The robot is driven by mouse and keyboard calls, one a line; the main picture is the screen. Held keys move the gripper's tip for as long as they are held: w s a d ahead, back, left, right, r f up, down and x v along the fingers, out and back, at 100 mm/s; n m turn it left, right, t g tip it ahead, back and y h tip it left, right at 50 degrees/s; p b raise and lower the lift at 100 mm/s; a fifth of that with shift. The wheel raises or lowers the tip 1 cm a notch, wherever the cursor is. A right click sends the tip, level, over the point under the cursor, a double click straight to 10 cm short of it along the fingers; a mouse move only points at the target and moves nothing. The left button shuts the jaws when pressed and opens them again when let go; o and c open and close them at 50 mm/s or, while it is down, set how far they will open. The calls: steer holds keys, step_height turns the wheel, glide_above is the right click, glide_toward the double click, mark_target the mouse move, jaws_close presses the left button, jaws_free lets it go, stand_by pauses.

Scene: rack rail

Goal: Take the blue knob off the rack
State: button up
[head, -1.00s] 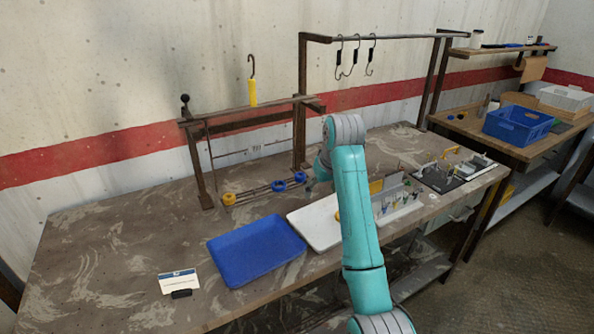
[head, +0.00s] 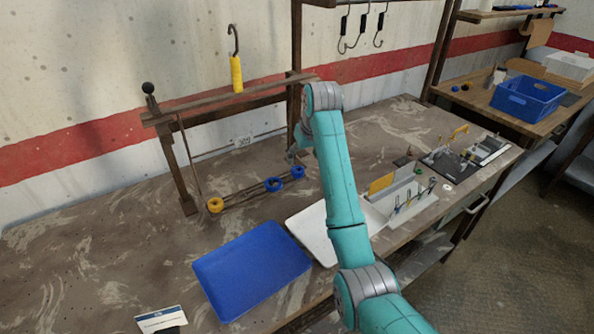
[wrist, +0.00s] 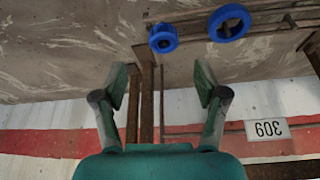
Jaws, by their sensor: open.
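Two blue knobs sit side by side on the low rail rack (head: 243,197) on the table: one (head: 273,184) in the middle, the other (head: 297,172) at the right end. A yellow knob (head: 215,205) is at the left end. In the wrist view, which is upside down, a smaller-looking blue knob (wrist: 163,38) and a larger-looking one (wrist: 229,22) show beyond the fingertips. My gripper (wrist: 160,85) is open with nothing between its fingers. In the head view my gripper (head: 293,153) is small, just behind the right blue knob, partly hidden by my arm.
A dark frame (head: 220,97) stands over the rack, with a yellow-handled hook (head: 236,72) on top and a number plate (wrist: 267,129) behind. A blue tray (head: 250,268) and a white tray (head: 312,228) lie in front. Fixtures (head: 405,195) stand to the right.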

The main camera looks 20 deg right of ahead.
mark_target(298, 170)
steer(key=shift+a+x, duration=0.15)
steer(key=shift+x, duration=1.6)
steer(key=shift+a+x, duration=0.1)
steer(key=shift+x, duration=1.6)
